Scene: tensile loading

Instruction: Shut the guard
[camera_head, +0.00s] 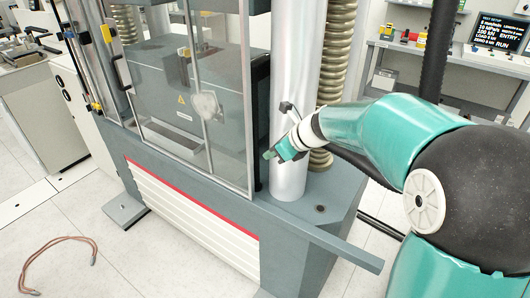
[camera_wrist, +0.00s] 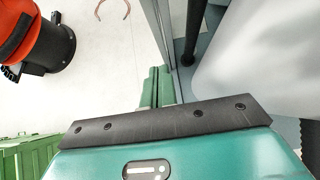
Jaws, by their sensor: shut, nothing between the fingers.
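The guard (camera_head: 228,135) is a clear panel in a pale metal frame across the front of the grey testing machine (camera_head: 160,185). Its right upright edge stands just left of the thick silver column (camera_head: 292,110). How far it stands open is hard to tell. My gripper (camera_head: 271,155) is beside that right edge, in front of the column, with its fingers together and empty. In the wrist view, my closed green fingers (camera_wrist: 158,88) lie close to a thin upright edge, apparently the guard's frame (camera_wrist: 169,45). Whether they touch it is unclear.
A spring-like ribbed column (camera_head: 337,60) stands behind the silver column. A grey beam (camera_head: 330,245) juts out at the machine's front right. A copper-coloured cable (camera_head: 62,243) lies on the floor. An orange and black object (camera_wrist: 38,45) and a green crate (camera_wrist: 30,158) show in the wrist view.

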